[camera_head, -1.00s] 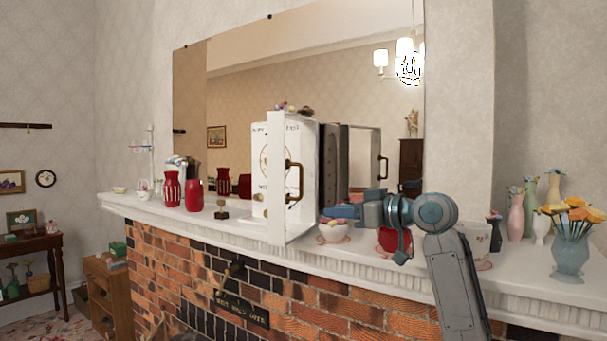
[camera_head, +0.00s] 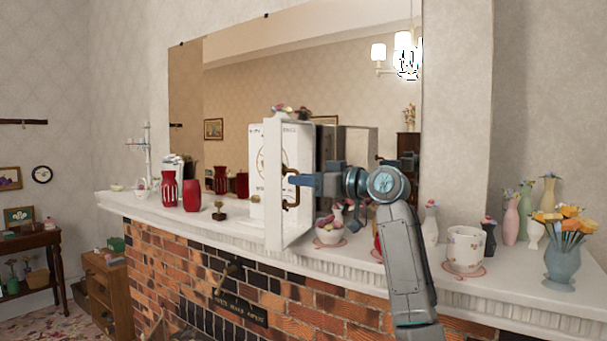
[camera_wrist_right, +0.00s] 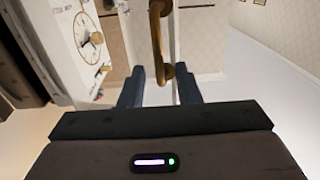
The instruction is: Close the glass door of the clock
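The white clock (camera_head: 268,150) stands on the mantel, its round dial visible behind the door; the dial also shows in the right wrist view (camera_wrist_right: 88,38). Its door (camera_head: 274,215) stands open, swung out toward me past the mantel's front edge. A brass handle (camera_head: 290,188) is on the door; it also shows in the right wrist view (camera_wrist_right: 156,30). My right gripper (camera_head: 300,180) is at the handle, coming from the right. In the right wrist view its fingers (camera_wrist_right: 160,72) are apart, with the handle's lower end between them. Contact is unclear. My left gripper is out of view.
A flowered cup (camera_head: 327,232) stands below my right wrist, and a white pot (camera_head: 466,248) and a flower vase (camera_head: 567,262) stand further right. Red vases (camera_head: 192,195) and a small brown stamp-like object (camera_head: 219,211) are left of the clock. A large mirror (camera_head: 340,90) is behind.

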